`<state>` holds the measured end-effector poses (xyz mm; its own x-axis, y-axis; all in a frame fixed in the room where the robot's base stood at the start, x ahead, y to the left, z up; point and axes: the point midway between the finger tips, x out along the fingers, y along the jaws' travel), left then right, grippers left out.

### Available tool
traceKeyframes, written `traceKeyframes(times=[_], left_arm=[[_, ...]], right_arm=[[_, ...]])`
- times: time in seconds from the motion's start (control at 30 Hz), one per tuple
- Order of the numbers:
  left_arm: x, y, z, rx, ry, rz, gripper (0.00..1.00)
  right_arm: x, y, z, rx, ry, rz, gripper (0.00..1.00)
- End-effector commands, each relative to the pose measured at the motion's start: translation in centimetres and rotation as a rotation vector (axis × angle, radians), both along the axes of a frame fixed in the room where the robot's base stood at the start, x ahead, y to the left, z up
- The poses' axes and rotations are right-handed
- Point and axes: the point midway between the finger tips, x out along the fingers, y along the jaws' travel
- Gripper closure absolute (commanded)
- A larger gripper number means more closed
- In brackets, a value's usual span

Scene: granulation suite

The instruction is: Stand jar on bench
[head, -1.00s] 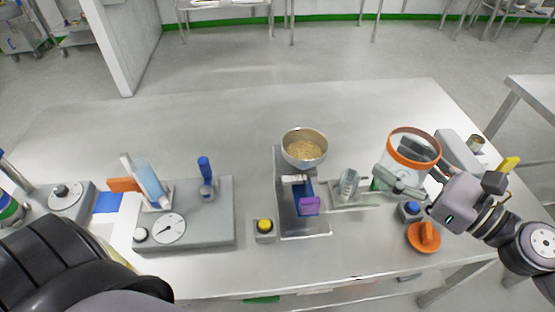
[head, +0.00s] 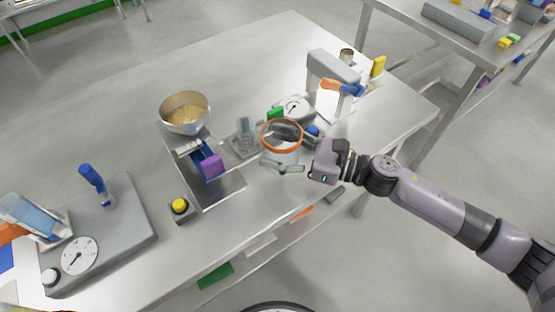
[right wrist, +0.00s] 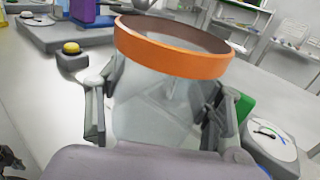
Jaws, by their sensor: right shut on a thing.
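The jar (head: 281,149) is a clear, open-topped vessel with an orange rim band, upright near the right end of the bench (head: 120,115). It also shows large in the right wrist view (right wrist: 160,95), where my right gripper (right wrist: 160,115) has a finger on each side of it. In the head view my right gripper (head: 288,152) is shut on the jar from the right. The jar's base is hidden, so I cannot tell whether it touches the bench. My left gripper is not in view.
A feeder with a metal bowl of grains (head: 185,108) and a purple block (head: 211,166) stands left of the jar. A small clear beaker (head: 244,135) is close by. The bench's front edge is near.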

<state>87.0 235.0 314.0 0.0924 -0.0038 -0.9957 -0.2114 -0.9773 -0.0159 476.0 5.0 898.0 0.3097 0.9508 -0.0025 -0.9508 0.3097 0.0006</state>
Motion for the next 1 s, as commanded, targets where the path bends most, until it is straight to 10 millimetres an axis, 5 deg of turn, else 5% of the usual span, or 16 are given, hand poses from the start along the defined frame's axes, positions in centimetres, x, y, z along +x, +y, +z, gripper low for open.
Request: traceKeyframes(times=[0.33,0.8,0.83,1.0], left_arm=[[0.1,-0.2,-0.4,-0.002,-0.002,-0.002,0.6],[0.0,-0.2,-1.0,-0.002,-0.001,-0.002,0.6],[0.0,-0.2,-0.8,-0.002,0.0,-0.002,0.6],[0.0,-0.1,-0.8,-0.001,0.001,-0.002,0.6]], right_arm=[[0.0,0.0,-4.2,0.002,0.003,-0.001,0.95],[0.0,0.0,-5.1,0.001,-0.001,0.0,0.95],[0.0,0.0,-4.9,0.001,-0.001,0.0,0.36],[0.0,0.0,-4.9,0.001,0.0,0.0,0.3]])
